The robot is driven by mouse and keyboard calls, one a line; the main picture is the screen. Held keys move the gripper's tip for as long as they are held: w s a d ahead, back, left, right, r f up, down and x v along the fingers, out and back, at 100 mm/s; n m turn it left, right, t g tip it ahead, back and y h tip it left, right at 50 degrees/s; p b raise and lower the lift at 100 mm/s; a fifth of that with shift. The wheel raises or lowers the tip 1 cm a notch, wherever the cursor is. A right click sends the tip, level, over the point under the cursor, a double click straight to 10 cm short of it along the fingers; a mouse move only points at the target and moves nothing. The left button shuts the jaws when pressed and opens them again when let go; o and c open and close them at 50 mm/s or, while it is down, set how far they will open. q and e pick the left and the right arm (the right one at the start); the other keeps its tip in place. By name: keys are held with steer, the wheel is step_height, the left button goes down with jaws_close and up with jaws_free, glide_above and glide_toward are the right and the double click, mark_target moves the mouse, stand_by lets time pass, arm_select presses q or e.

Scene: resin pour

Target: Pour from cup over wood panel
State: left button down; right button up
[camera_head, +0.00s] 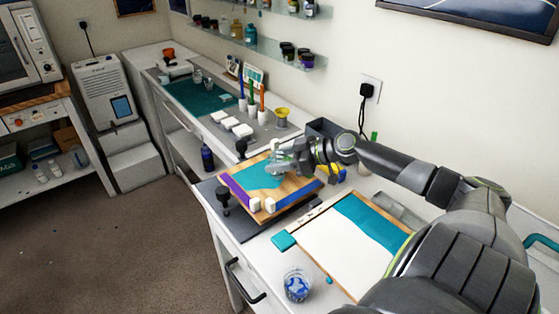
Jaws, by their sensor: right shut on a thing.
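The wood panel (294,186) lies on a dark mat on the workbench, with a patch of teal resin (250,179) on its top. My right gripper (287,158) is over the far part of the panel, shut on a clear cup (283,166). The cup looks tilted, but the arm and the teal behind it make its contents hard to tell. Another clear cup (297,285) with blue in it stands on the bench near the front. My left gripper is not in view.
A white board with a teal band (340,243) lies right of the panel. Black clamp-like posts (223,200) stand at the mat's edge. White blocks and upright coloured tools (251,99) are behind. Shelves with jars (251,34) hang on the wall. Open floor (100,240) lies left.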

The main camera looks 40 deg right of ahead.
steer(key=shift+f, duration=0.1)
steer(key=shift+s+a+r+n, duration=0.1)
steer(key=shift+a+r+n, duration=0.1)
steer(key=shift+n, duration=0.1)
steer(key=shift+a+r+n+h+p, duration=0.1)
steer(key=shift+r+n+h+p, duration=0.1)
steer(key=shift+n+h+p, duration=0.35)
steer(key=shift+a+r+n+h+p, duration=0.1)
steer(key=shift+r+n+h+p, duration=0.2)
steer(key=shift+p, duration=0.45)
steer(key=n+h+p, duration=0.1)
steer(key=p, duration=0.3)
steer(key=a+n+t+h+p, duration=0.1)
steer(key=n+h+p, duration=0.1)
steer(key=p, duration=0.2)
steer(key=shift+s, duration=0.2)
steer(key=shift+f+n+h, duration=0.25)
steer(key=shift+f+n, duration=0.1)
steer(key=shift+n, duration=0.1)
steer(key=shift+f+n+h, duration=0.15)
steer(key=shift+n+h, duration=0.15)
steer(key=shift+n, duration=0.1)
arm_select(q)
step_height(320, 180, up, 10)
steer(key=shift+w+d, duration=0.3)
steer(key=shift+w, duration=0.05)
arm_select(e)
steer(key=shift+t, duration=0.3)
